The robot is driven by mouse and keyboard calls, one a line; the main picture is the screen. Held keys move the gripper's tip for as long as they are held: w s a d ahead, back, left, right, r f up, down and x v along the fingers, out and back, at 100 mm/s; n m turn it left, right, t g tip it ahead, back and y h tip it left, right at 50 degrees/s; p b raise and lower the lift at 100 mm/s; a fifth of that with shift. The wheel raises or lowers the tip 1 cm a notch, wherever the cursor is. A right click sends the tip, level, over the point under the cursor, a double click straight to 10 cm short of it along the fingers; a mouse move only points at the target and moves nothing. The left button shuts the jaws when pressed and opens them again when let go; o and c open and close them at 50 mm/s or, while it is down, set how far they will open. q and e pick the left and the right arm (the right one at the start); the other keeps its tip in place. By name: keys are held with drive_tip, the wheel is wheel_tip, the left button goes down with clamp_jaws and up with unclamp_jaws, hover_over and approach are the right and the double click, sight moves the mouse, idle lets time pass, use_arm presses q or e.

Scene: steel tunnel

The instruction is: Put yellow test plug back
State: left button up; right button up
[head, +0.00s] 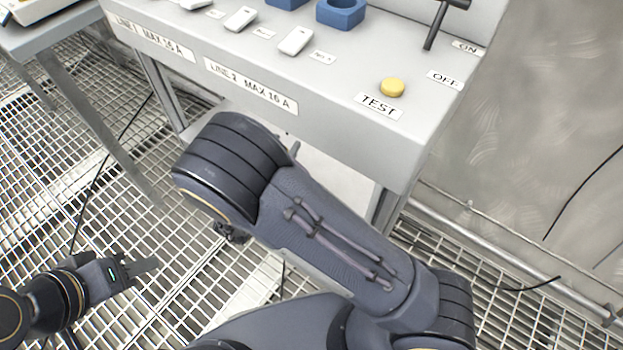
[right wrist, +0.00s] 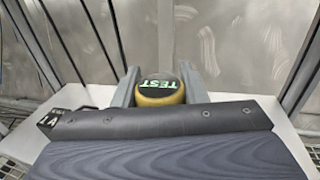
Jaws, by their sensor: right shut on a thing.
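The yellow test plug (right wrist: 160,96) is a round yellow piece with a dark top marked TEST in green and white. In the right wrist view it sits between the two grey fingers of my right gripper (right wrist: 160,82), which is shut on it. My right arm covers this gripper in the head view. A round yellow piece (head: 392,87) also shows on the panel (head: 330,95), just above the TEST label. My left gripper (head: 150,266) is at the lower left of the head view, above the grating and away from the panel; its finger gap is not clear.
The panel carries white switches (head: 296,40), blue sockets (head: 341,12) and a dark ON/OFF lever (head: 436,25). A grey table (head: 40,35) stands at the upper left. A pale surface (right wrist: 80,85) and steel walls (right wrist: 230,35) lie beyond my right gripper. Grating covers the floor.

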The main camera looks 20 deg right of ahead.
drive_tip(key=shift+s+d+f+b, duration=0.45)
drive_tip(key=shift+d+f+b, duration=0.5)
drive_tip(key=shift+f, duration=0.65)
drive_tip(key=shift+s+d+f+b, duration=0.4)
drive_tip(key=shift+d+f+b, duration=0.45)
drive_tip(key=shift+f, duration=0.8)
drive_tip(key=shift+s+d+f+b, duration=0.45)
drive_tip(key=shift+d+f+b, duration=0.25)
drive_tip(key=shift+d+f, duration=0.7)
drive_tip(key=shift+a+f, duration=0.2)
drive_tip(key=shift+a, duration=0.05)
drive_tip(key=shift+f, duration=0.15)
drive_tip(key=o, duration=1.1)
